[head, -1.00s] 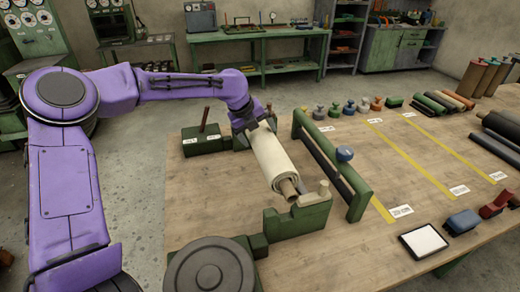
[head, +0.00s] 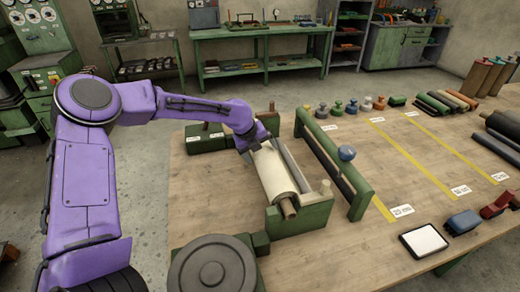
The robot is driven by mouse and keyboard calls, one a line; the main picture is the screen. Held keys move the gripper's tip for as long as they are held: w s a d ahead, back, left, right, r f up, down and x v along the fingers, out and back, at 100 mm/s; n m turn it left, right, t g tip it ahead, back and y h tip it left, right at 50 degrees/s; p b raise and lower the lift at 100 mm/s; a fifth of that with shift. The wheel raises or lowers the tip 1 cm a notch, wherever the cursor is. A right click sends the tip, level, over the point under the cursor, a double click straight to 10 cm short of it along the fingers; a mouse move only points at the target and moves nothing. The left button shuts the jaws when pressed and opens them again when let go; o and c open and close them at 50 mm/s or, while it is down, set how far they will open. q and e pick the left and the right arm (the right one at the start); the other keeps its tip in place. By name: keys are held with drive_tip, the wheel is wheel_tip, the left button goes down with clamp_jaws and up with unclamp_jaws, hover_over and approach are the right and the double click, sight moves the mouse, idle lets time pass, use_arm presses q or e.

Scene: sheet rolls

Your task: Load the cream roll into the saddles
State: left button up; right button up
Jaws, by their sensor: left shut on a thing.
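The cream roll (head: 272,172) lies lengthwise toward me, with its brown core end (head: 289,208) sticking out at the near end. My left gripper (head: 256,143) is shut on the far end of the roll and hides its far core end. The near core end is at the green near saddle block (head: 305,217); I cannot tell whether it rests fully in the notch. A green block at the far end (head: 270,123) is mostly hidden behind my gripper. My right gripper is not in view.
A green frame with a dark roller (head: 335,165) stands close right of the roll. A grey round disc (head: 213,268) sits at the front. A green block with a brown handle (head: 205,138) is at back left. Yellow strips (head: 425,158) and several small weights lie further right.

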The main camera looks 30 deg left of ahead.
use_arm(q)
drive_tip(key=shift+w, duration=0.1)
drive_tip(key=o, duration=1.7)
drive_tip(key=shift+f, duration=0.2)
drive_tip(key=shift+o, duration=0.2)
drive_tip(key=shift+s+r, duration=0.25)
drive_tip(key=shift+r, duration=0.05)
drive_tip(key=v, duration=1.2)
drive_tip(key=shift+b, duration=0.45)
